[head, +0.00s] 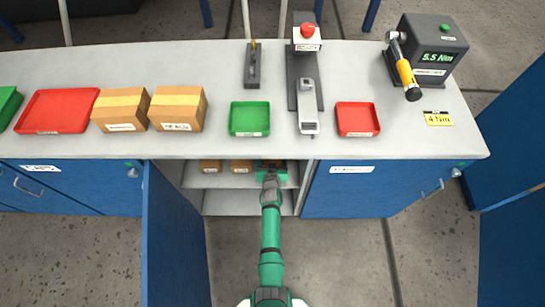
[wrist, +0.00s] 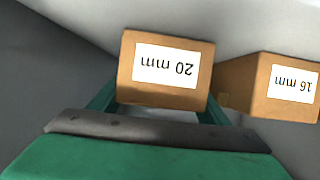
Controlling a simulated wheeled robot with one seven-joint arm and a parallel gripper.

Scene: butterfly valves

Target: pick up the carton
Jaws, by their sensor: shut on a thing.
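A brown carton labelled "20 mm" (wrist: 166,68) sits between the two green fingers of my gripper (wrist: 158,104) in the wrist view, its label upside down in the picture. The gripper is shut on it. In the head view my gripper (head: 270,165) reaches into the open cabinet under the worktop, and the worktop edge hides part of it. I cannot tell whether the carton touches the shelf. A second carton labelled "16 mm" (wrist: 290,85) stands close beside it, to the right in the wrist view.
Two small cartons (head: 210,166) (head: 241,166) show on the cabinet's shelf left of my gripper. An open blue door (head: 172,235) stands at the left of the opening. The worktop (head: 215,62) above bears two larger cartons, trays and tools. The lower shelf (head: 240,202) looks bare.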

